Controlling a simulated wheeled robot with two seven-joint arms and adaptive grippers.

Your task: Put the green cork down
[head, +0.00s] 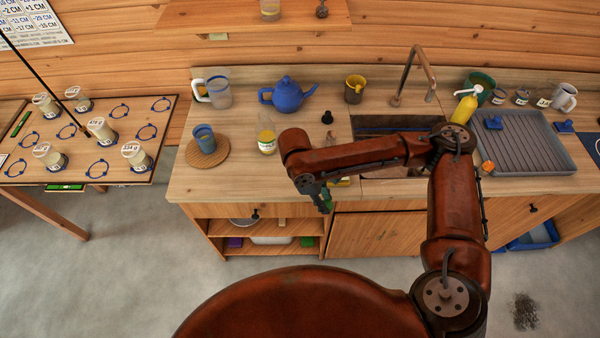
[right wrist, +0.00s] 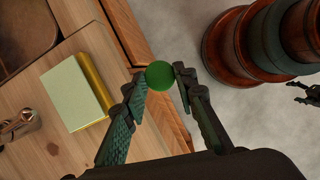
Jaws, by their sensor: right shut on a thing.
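The green cork (right wrist: 160,75) is a round green piece held between the fingertips of my right gripper (right wrist: 164,77) in the right wrist view. In the head view my right gripper (head: 325,204) points down at the counter's front edge, and the cork cannot be made out there. In the wrist view the cork appears over the wooden front edge, with the counter top (right wrist: 95,150) to its left and the floor to its right.
A yellow block with a pale top (right wrist: 78,92) lies on the counter beside the gripper. On the counter (head: 190,186) stand a glass jar (head: 267,142), a blue teapot (head: 287,95), a blue cup (head: 204,138) on a round board and a dish rack (head: 545,146). My arm crosses before the sink.

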